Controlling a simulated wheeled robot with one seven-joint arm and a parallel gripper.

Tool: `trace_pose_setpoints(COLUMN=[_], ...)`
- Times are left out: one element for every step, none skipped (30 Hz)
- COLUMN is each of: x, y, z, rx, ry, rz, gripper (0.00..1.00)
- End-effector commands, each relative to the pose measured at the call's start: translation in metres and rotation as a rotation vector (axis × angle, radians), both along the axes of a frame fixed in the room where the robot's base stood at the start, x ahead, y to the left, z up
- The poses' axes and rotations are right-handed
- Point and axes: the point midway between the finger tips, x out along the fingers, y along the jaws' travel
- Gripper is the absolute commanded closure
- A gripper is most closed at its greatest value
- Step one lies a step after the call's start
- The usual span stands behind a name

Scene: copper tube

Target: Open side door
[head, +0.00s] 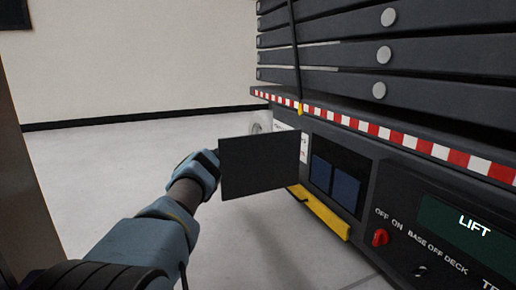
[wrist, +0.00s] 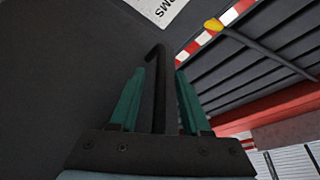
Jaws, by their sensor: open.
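The side door (head: 258,165) is a dark flat panel on the lift's side. In the head view it stands swung out, with the compartment (head: 340,175) beside it uncovered and blue boxes (head: 333,180) showing inside. My arm reaches to the door's far side, so the door hides my gripper's fingers there. In the wrist view my gripper (wrist: 159,72) is open. Its two teal fingers stand on either side of a thin black bar with a bent top, which looks like the door handle (wrist: 158,95). Gaps show between fingers and bar. A dark flat surface (wrist: 60,80) fills the left.
A yellow step-like bar (head: 322,213) juts out below the compartment. A red knob (head: 380,237) and LIFT panel (head: 465,225) are at the right. The red-and-white striped deck edge (head: 400,138) overhangs above. Open floor (head: 110,165) lies to the left, up to a wall.

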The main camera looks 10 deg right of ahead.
Motion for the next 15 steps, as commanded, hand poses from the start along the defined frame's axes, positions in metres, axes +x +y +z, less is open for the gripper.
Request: trace_pose_setpoints(x=[0.001, 0.002, 0.003, 0.003, 0.004, 0.004, 0.005, 0.006, 0.006, 0.007, 0.007, 0.008, 0.008, 0.008, 0.008], y=[0.010, 0.016, 0.024, 0.031, 0.037, 0.046, 0.051, 0.057, 0.065, 0.070, 0.073, 0.077, 0.080, 0.082, 0.085], z=[0.000, -0.001, -0.004, -0.005, -0.007, -0.009, -0.014, -0.016, -0.017, -0.019, -0.021, -0.022, -0.022, -0.022, -0.022], rx=[-0.001, 0.000, -0.001, -0.002, -0.002, -0.002, -0.001, -0.001, -0.001, -0.001, 0.000, 0.000, 0.000, -0.001, -0.001], ry=[0.001, 0.001, 0.001, -0.001, -0.001, -0.001, -0.001, -0.002, -0.003, -0.002, -0.002, -0.002, -0.002, -0.003, -0.003], rz=[0.003, 0.004, 0.003, 0.004, 0.004, 0.004, 0.002, 0.002, 0.004, 0.003, 0.002, 0.002, 0.002, 0.001, 0.001], gripper=[0.53, 0.53, 0.53, 0.53, 0.53, 0.53, 0.53, 0.53, 0.53, 0.53, 0.53, 0.53, 0.53, 0.53, 0.53])
